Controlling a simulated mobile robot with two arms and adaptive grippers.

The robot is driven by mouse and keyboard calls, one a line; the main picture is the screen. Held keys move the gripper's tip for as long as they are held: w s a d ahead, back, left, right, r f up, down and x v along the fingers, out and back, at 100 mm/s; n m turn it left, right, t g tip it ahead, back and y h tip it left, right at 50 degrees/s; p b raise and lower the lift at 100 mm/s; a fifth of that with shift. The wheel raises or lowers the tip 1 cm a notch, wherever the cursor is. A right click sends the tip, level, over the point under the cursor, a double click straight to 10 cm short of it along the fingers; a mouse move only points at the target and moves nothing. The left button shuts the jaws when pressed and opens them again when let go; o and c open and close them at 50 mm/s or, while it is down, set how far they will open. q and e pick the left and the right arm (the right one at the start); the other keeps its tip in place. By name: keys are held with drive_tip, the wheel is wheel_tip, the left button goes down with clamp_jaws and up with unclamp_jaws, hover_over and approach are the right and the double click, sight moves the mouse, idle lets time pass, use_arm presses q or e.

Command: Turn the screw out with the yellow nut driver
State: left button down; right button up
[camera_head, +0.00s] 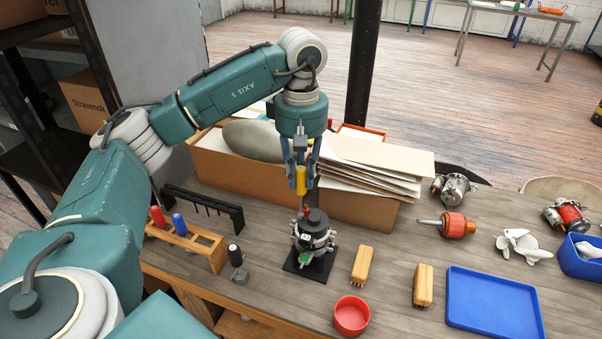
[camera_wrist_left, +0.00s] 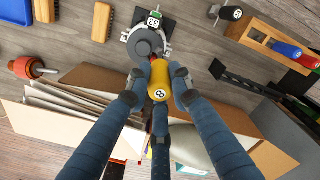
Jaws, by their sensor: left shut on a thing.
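My left gripper (camera_head: 301,178) is shut on the yellow nut driver (camera_head: 301,180) and holds it upright above the alternator (camera_head: 314,232). The alternator stands on a black base plate (camera_head: 306,270) on the bench. In the left wrist view the fingers (camera_wrist_left: 159,85) close around the yellow handle (camera_wrist_left: 159,80), marked 8. My right gripper is not in view.
A wooden rack (camera_head: 190,247) holds red and blue drivers left of the alternator. A cardboard box (camera_head: 350,205) with sheets stands behind. Brushes (camera_head: 362,265), a red bowl (camera_head: 351,316) and a blue tray (camera_head: 493,303) lie to the right. Bare bench shows between them.

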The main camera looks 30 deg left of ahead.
use_arm(q)
drive_tip(key=n, duration=0.7)
drive_tip(key=shift+p, duration=0.3)
drive_tip(key=n, duration=0.7)
drive_tip(key=shift+p, duration=0.3)
drive_tip(key=shift+n, duration=0.9)
drive_tip(key=n, duration=0.5)
drive_tip(key=shift+p, duration=0.4)
drive_tip(key=n+p, duration=0.1)
drive_tip(key=n, duration=0.6)
drive_tip(key=shift+r, duration=0.1)
drive_tip(key=n, duration=0.4)
drive_tip(key=shift+n+p, duration=0.4)
drive_tip(key=shift+n, duration=0.6)
